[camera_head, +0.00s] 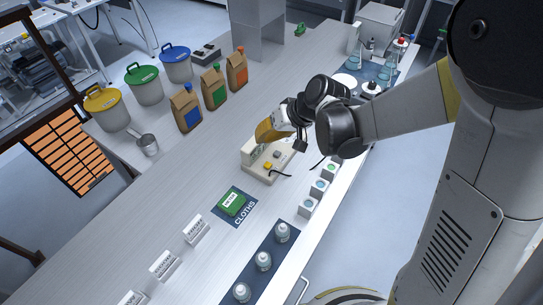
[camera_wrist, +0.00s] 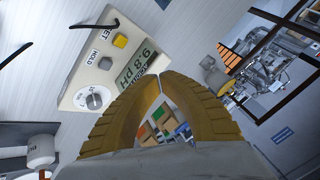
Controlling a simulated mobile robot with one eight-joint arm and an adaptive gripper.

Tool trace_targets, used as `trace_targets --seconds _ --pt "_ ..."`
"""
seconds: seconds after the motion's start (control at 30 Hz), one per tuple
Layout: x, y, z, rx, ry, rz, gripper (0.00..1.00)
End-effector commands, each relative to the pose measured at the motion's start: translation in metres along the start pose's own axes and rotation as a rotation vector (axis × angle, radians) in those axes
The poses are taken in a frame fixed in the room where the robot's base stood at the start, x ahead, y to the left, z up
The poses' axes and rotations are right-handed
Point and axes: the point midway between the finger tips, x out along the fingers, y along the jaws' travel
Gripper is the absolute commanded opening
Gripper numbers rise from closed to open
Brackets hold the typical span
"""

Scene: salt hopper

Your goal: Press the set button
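A cream meter (camera_head: 255,176) lies on the long bench, below my gripper in the head view. In the wrist view the meter (camera_wrist: 78,101) shows a display reading 9.8 pH, a yellow button (camera_wrist: 121,40) beside a partly visible label ending in "ET", a grey button (camera_wrist: 105,63) labelled HOLD, and a dial (camera_wrist: 95,99). The yellow button also shows in the head view (camera_head: 267,166). My gripper (camera_head: 265,133) has yellow fingers and is over the meter's back part. In the wrist view its fingertips (camera_wrist: 159,76) meet, with nothing held, apart from both buttons in the picture.
A dark cable (camera_head: 281,174) runs from the meter. Small cubes with coloured tops (camera_head: 319,189) stand at the right bench edge. A green pack (camera_head: 231,203) lies on the cloths mat. Paper bags (camera_head: 214,89) stand behind, glassware (camera_head: 355,60) at the far end.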

Motion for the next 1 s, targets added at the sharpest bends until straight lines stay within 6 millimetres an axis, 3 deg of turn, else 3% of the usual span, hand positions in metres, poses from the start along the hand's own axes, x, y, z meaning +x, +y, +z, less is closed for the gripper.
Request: trace_targets --seconds 0.47,1.0 --pt "0.009 0.005 0.005 0.000 0.001 0.002 0.00" --pt "0.065 0.036 0.035 0.001 0.001 0.002 0.00"
